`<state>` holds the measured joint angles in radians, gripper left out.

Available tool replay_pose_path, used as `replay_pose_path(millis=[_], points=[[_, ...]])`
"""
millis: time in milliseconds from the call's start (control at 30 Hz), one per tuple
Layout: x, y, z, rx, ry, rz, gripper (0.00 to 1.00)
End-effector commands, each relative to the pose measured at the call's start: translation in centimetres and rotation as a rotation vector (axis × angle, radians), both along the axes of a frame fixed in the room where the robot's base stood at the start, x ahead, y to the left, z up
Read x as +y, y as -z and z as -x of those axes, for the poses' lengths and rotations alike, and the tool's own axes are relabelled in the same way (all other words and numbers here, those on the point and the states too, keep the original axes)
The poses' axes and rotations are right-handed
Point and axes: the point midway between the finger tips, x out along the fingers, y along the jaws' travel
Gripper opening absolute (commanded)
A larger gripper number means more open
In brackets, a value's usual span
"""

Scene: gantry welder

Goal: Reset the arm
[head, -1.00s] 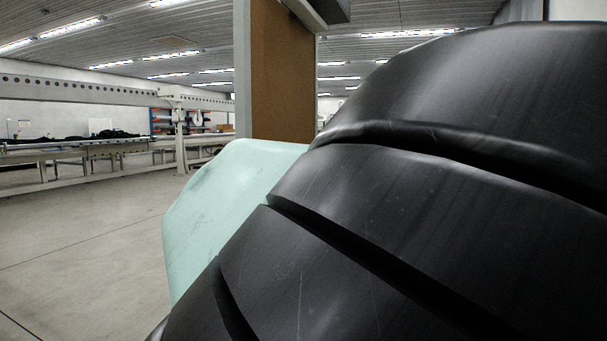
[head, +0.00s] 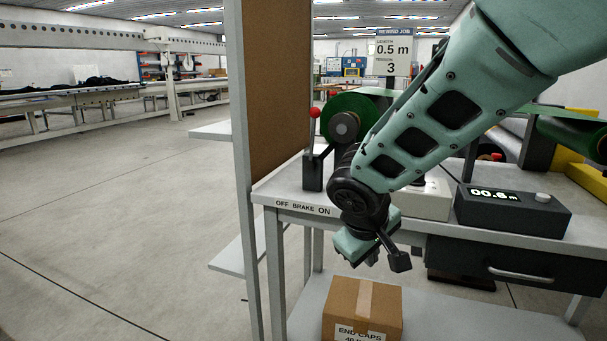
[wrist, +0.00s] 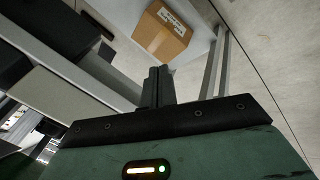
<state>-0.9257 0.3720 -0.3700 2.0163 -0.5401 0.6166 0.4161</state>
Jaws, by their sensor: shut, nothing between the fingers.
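My gripper (wrist: 158,72) shows in the wrist view with its two dark fingers together and nothing between them. In the head view my green arm reaches down from the upper right, and its wrist hangs in front of the bench's front edge. The fingertips are hard to make out there. The hand is above and apart from a cardboard box marked END CAPS (head: 362,310) on the lower shelf. The box also shows beyond the fingers in the wrist view (wrist: 162,32).
The grey bench (head: 285,192) carries a red-knobbed brake lever (head: 314,140), a green roll (head: 350,105) and a counter box reading 00.6 m (head: 512,208). A brown panel on a post (head: 280,90) stands to the left. Open floor (head: 110,220) lies further left.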

Motion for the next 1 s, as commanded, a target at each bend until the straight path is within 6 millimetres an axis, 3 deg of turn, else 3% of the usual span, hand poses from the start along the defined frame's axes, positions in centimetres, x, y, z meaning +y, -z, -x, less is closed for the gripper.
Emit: replay_pose_path(millis=[33,100,200,400,600,1000], points=[[-0.4,0.3,3.1,0.074,0.007,-0.06,0.0],[-0.4,0.5,7.6,0.167,0.0,-0.126,0.0],[-0.4,0.5,13.0,0.264,-0.02,-0.191,0.0],[-1.0,0.3,20.9,0.373,-0.057,-0.257,0.0],[-2.3,0.8,26.9,0.433,-0.079,-0.274,0.0],[-2.0,-8.0,26.5,0.434,-0.082,-0.275,0.0]])
